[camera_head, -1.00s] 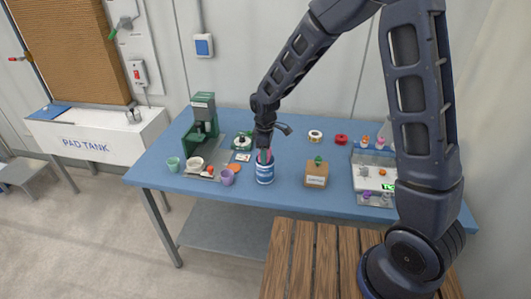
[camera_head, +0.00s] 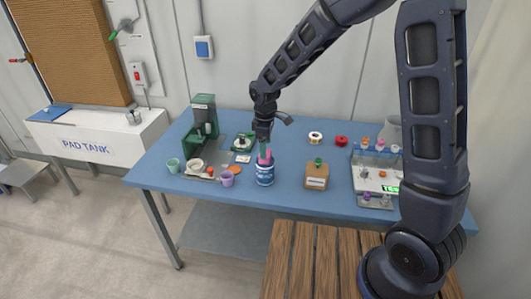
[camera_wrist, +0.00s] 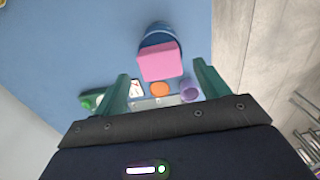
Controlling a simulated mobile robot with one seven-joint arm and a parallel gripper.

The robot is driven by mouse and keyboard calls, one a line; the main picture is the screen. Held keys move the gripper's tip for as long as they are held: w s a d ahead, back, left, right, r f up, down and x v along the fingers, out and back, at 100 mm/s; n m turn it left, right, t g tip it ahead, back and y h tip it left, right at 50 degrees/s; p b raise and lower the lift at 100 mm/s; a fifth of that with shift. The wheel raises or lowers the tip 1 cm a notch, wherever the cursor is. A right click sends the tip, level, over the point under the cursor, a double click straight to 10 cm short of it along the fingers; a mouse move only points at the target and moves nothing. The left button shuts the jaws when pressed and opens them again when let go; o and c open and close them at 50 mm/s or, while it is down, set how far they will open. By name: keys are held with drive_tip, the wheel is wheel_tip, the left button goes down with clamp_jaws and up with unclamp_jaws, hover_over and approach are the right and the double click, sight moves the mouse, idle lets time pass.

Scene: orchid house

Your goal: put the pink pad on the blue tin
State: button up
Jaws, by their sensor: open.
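The blue tin (camera_head: 265,177) stands on the blue bench near its front edge, with a white band on its side. The pink pad (camera_head: 267,157) is at the tin's top, its upper part sticking up above the rim. In the wrist view the pad (camera_wrist: 160,62) is a pink block overlapping the tin's top (camera_wrist: 157,33), which hides how far it sits in or on it. My gripper (camera_head: 264,150) is just above the tin, pointing down. In the wrist view its green fingers are wide apart, one on each side of the pad, with gaps.
A purple cup (camera_head: 227,179), an orange disc (camera_head: 235,169) and a green press (camera_head: 203,125) are left of the tin. Bench between tin and box is clear.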

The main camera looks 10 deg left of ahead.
wheel_tip(320, 180, up, 8)
drive_tip(key=shift+f, duration=0.25)
drive_tip(key=w+d+r+m+t, duration=0.1)
drive_tip(key=d+r+m, duration=0.4)
drive_tip(key=d, duration=0.7)
drive_tip(key=d+r+m+t, duration=0.1)
drive_tip(key=d+r+m, duration=0.2)
drive_tip(key=d+r, duration=0.65)
drive_tip(key=s+d+m+t, duration=0.1)
drive_tip(key=s+d+m, duration=0.4)
drive_tip(key=d, duration=0.5)
drive_tip(key=s+d+m+t, duration=0.1)
drive_tip(key=s+d+m, duration=0.4)
drive_tip(key=s+d, duration=0.3)
drive_tip(key=d, duration=0.3)
drive_tip(key=shift+d+t, duration=0.2)
drive_tip(key=shift+t, duration=0.1)
